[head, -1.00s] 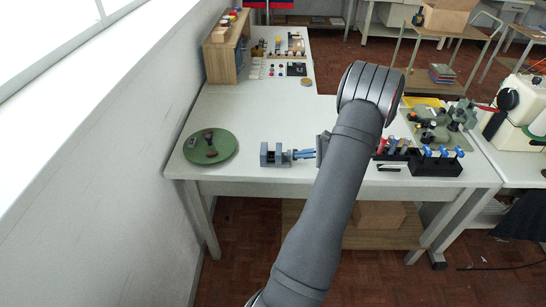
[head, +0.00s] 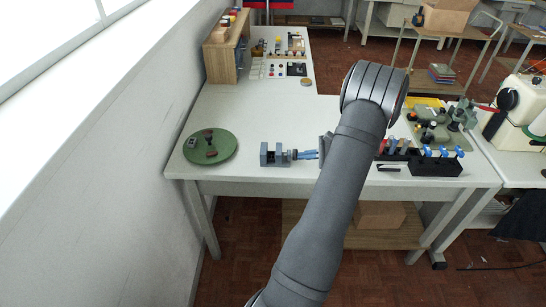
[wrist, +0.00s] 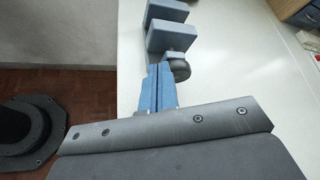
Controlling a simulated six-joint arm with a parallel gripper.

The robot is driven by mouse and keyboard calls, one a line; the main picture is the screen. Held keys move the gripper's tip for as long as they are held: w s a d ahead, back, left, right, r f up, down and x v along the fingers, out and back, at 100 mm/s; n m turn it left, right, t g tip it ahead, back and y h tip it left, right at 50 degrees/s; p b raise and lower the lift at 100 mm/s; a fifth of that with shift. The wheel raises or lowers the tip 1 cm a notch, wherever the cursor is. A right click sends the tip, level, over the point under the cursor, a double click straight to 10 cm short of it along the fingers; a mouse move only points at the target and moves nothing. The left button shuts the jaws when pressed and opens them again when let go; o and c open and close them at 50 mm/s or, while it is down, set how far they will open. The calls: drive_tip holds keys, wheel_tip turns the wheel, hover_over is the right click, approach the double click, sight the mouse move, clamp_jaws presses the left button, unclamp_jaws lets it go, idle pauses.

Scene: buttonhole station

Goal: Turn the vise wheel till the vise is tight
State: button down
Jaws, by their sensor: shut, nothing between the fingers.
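The blue-grey vise (head: 266,158) sits near the front edge of the white table. In the wrist view, the vise (wrist: 165,38) shows two jaw blocks with a gap between them. Its dark round wheel (wrist: 180,68) is on the near end; it is small in the head view (head: 294,155). My gripper (head: 300,154) is shut and empty, with its blue fingers pointing left at the wheel. In the wrist view the fingertips (wrist: 158,68) are side by side, just left of the wheel. I cannot tell if they touch it.
A green round mat (head: 220,157) with small parts lies left of the vise. A black rack (head: 436,166) with blue-handled tools stands to the right. A wooden shelf unit (head: 224,58) is at the back left. The table's middle is clear.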

drive_tip(key=d, duration=0.5)
drive_tip(key=shift+d, duration=0.1)
drive_tip(key=shift+w+d+r, duration=0.2)
drive_tip(key=shift+w+r, duration=0.1)
drive_tip(key=shift+w, duration=0.4)
drive_tip(key=shift+w+d+r, duration=0.2)
drive_tip(key=shift+w+r, duration=0.1)
drive_tip(key=shift+w, duration=0.35)
drive_tip(key=shift+w+a, duration=0.1)
drive_tip(key=shift+a, duration=3.35)
drive_tip(key=shift+f, duration=0.2)
drive_tip(key=shift+s+f, duration=0.15)
drive_tip(key=shift+s, duration=0.2)
drive_tip(key=shift+s+f, duration=0.2)
drive_tip(key=shift+s, duration=0.25)
drive_tip(key=shift+s+f, duration=0.35)
drive_tip(key=shift+s, duration=0.05)
